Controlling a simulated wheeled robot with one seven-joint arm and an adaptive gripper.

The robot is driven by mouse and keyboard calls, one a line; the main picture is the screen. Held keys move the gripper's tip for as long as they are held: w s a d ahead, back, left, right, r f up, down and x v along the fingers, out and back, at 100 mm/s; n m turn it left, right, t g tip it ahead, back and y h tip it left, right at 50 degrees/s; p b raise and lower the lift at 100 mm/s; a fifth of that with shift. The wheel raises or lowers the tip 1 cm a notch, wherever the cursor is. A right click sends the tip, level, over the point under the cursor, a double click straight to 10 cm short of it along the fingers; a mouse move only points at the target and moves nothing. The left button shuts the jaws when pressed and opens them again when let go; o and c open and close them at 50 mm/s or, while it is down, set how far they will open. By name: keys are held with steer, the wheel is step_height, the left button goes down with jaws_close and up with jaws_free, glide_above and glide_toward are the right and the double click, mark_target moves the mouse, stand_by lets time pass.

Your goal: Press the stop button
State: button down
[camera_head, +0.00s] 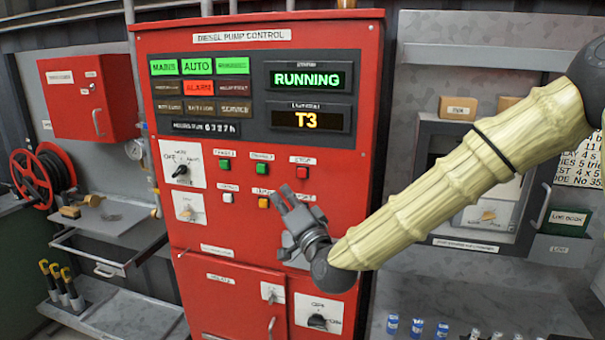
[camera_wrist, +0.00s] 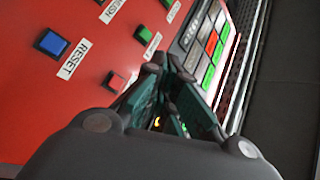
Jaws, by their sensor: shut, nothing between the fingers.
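The stop button (camera_head: 302,172) is a small red square under a STOP label on the red pump control panel (camera_head: 345,175) in the head view. In the wrist view a red button (camera_wrist: 116,81) shows just left of my fingertips, with its label partly covered by a finger. My gripper (camera_head: 283,194) is shut and empty, in front of the panel, below and left of the stop button in the head view. The fingertips also show in the wrist view (camera_wrist: 164,68). I cannot tell the gap to the panel.
Two green buttons (camera_head: 224,165) (camera_head: 262,167) sit left of the stop button. A white button (camera_head: 228,198) and a yellow button (camera_head: 264,202) sit below them. A blue RESET button (camera_wrist: 52,42) shows in the wrist view. The display (camera_head: 308,79) reads RUNNING.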

mark_target(302, 173)
steer(key=shift+w, duration=0.1)
steer(key=shift+w+d+p, duration=0.15)
steer(key=shift+w+d, duration=0.3)
steer(key=shift+w, duration=0.9)
steer(key=shift+w+d+p, duration=0.1)
steer(key=shift+w+d, duration=0.35)
steer(key=shift+w, duration=0.9)
steer(key=shift+w+d+p, duration=0.15)
steer(key=shift+w+d, duration=0.3)
steer(key=shift+w, duration=0.9)
steer(key=shift+w+f, duration=0.1)
steer(key=shift+w, duration=0.1)
steer(key=shift+w+d+b, duration=0.15)
steer(key=shift+w+b, duration=0.1)
steer(key=shift+b, duration=0.1)
